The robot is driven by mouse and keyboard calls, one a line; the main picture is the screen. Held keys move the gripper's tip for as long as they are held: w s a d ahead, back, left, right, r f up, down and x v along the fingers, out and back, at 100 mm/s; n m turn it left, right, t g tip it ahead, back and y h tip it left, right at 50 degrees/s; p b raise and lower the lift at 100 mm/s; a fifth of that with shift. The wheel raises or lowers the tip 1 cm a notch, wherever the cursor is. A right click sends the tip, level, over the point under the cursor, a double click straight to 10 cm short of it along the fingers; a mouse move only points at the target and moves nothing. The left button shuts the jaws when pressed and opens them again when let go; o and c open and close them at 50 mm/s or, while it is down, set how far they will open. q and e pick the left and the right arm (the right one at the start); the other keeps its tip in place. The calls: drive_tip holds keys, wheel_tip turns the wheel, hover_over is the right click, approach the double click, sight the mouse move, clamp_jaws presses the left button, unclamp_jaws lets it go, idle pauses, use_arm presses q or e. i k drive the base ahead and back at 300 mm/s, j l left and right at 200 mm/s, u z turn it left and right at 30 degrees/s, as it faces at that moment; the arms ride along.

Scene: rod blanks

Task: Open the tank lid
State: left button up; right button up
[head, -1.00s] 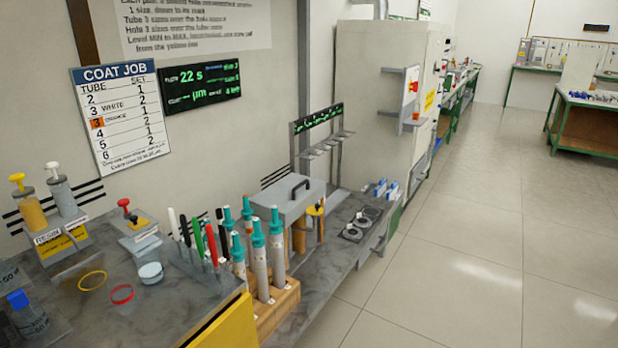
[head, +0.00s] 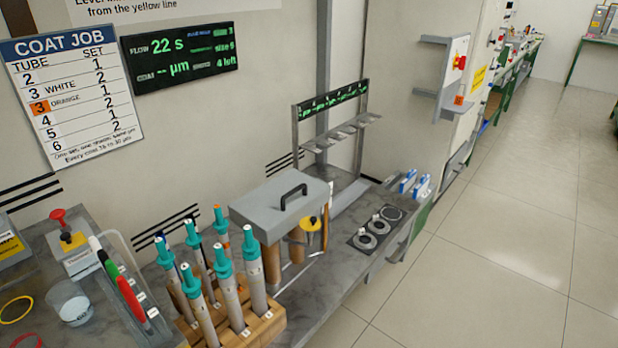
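Neither of my grippers shows in the head view.
A wooden block (head: 245,326) holding several teal-capped tubes stands in front of the lid. A grey rack (head: 335,125) with a green display rises behind it. Round ring fixtures (head: 372,233) sit to the right. The floor at the right is clear.

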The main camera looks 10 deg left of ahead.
sight(274, 207)
drive_tip(key=i+l, duration=0.3)
drive_tip(key=i, duration=0.2)
drive_tip(key=i+l, duration=0.35)
drive_tip(key=i, duration=0.2)
drive_tip(key=i+l+u, duration=0.15)
drive_tip(key=u, duration=0.25)
drive_tip(key=i+l+u, duration=0.35)
drive_tip(key=k+j+u, duration=0.1)
drive_tip(key=u, duration=0.7)
